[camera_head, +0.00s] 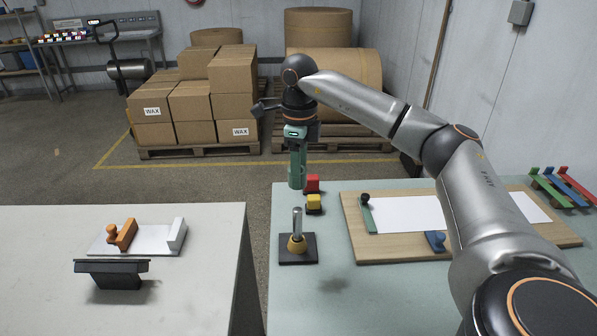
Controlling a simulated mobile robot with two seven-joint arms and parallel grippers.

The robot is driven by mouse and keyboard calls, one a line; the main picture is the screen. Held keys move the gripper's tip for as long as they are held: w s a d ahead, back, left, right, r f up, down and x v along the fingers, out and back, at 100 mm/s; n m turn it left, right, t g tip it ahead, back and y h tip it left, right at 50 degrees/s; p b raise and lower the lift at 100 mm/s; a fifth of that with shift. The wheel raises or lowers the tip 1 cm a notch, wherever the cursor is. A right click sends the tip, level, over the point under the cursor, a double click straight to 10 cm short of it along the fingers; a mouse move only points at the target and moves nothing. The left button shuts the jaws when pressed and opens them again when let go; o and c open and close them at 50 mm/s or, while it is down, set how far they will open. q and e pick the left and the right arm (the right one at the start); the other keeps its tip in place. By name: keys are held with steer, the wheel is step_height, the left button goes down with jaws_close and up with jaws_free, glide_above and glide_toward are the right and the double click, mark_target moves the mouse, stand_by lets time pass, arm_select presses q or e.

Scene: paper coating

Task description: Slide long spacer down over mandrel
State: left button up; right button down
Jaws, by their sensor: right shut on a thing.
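My right gripper (297,152) points down above the right table and is shut on a green tube, which I take to be the long spacer (297,173). The spacer hangs upright. The mandrel (297,222) is a grey metal post standing on a square black base (298,249), with an orange-yellow collar (297,244) around its foot. The spacer's lower end shows above the mandrel's tip in the picture, apart from it. I cannot tell how well the two line up in depth. My left gripper is not in view.
Red (313,183) and yellow (314,203) blocks stand behind the mandrel. A wooden board (355,228) with white paper lies to the right, under my right arm. The left table holds a white plate (150,240) with an orange-handled tool and a black stand (112,273). A gap separates the tables.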

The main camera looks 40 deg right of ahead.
steer(key=b, duration=0.3)
glide_above(299, 210)
steer(key=shift+f, duration=2.9)
steer(key=shift+p, duration=1.05)
steer(key=shift+f+b, duration=1.05)
steer(key=shift+f, duration=0.95)
steer(key=shift+c, duration=1.2)
jaws_free()
